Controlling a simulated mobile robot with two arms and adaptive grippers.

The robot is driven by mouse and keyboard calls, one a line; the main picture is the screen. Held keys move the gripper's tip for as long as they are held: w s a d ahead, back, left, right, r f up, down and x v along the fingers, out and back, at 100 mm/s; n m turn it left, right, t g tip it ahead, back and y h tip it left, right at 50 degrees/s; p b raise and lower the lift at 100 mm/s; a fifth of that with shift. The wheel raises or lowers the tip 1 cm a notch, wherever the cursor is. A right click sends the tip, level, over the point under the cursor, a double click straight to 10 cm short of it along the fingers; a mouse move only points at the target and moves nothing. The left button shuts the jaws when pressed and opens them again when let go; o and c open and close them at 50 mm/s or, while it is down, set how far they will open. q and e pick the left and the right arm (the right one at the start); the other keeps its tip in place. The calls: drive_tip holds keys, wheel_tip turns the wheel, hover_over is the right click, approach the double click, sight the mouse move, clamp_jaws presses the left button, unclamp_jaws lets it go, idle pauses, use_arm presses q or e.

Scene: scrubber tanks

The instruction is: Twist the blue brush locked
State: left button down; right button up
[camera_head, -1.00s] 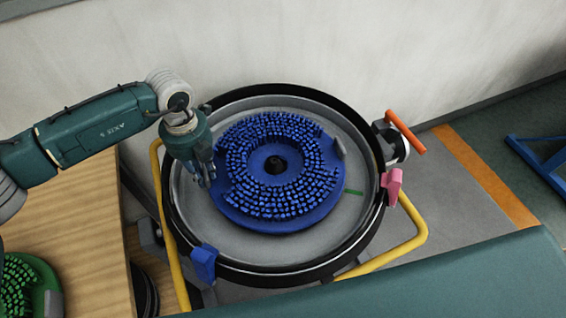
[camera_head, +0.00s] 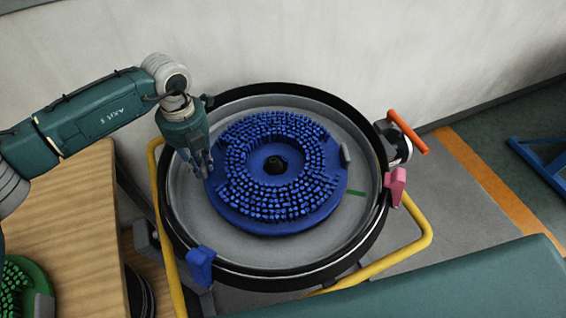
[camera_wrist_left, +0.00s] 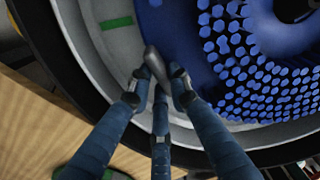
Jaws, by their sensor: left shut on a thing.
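The blue brush (camera_head: 295,222) lies bristles up in the round grey tank (camera_head: 215,235), with a dark hub at its centre. A grey tab (camera_head: 345,155) stands on its right rim, above a green mark (camera_head: 355,193) on the tank floor. My left gripper (camera_head: 204,168) is at the brush's left edge. In the left wrist view its fingers are shut on another grey tab (camera_wrist_left: 156,66) at the brush (camera_wrist_left: 190,45) rim. A green mark (camera_wrist_left: 117,22) shows a little apart from that tab. The fingers partly hide the tab. My right gripper is not in view.
The tank has a black rim, a blue clamp (camera_head: 201,266), a pink clamp (camera_head: 396,187), an orange handle (camera_head: 408,131) and a yellow frame (camera_head: 425,235). A green brush (camera_head: 36,280) lies on the wooden table (camera_head: 75,220) at left. A wall stands behind.

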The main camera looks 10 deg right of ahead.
use_arm(q)
drive_tip(key=shift+w+d+r, duration=0.1)
drive_tip(key=shift+w, duration=0.1)
drive_tip(key=shift+w+d+m+b, duration=0.15)
drive_tip(key=shift+w+m+b, duration=0.45)
drive_tip(key=shift+w+b, duration=0.4)
drive_tip(key=shift+w+m+b, duration=0.3)
drive_tip(key=shift+w+b, duration=0.05)
drive_tip(key=shift+w+d, duration=0.1)
drive_tip(key=shift+w+d+m+b, duration=0.2)
drive_tip(key=shift+w+m+b, duration=0.2)
drive_tip(key=shift+w+b, duration=0.2)
drive_tip(key=shift+w+d+m+b, duration=0.2)
drive_tip(key=shift+w+m+b, duration=0.2)
drive_tip(key=shift+w+b, duration=0.2)
drive_tip(key=c, duration=1.5)
unclamp_jaws()
drive_tip(key=shift+c, duration=0.2)
drive_tip(key=shift+s+f, duration=0.15)
drive_tip(key=shift+f, duration=0.15)
wheel_tip(320, 180, up, 12)
drive_tip(key=shift+r, duration=0.25)
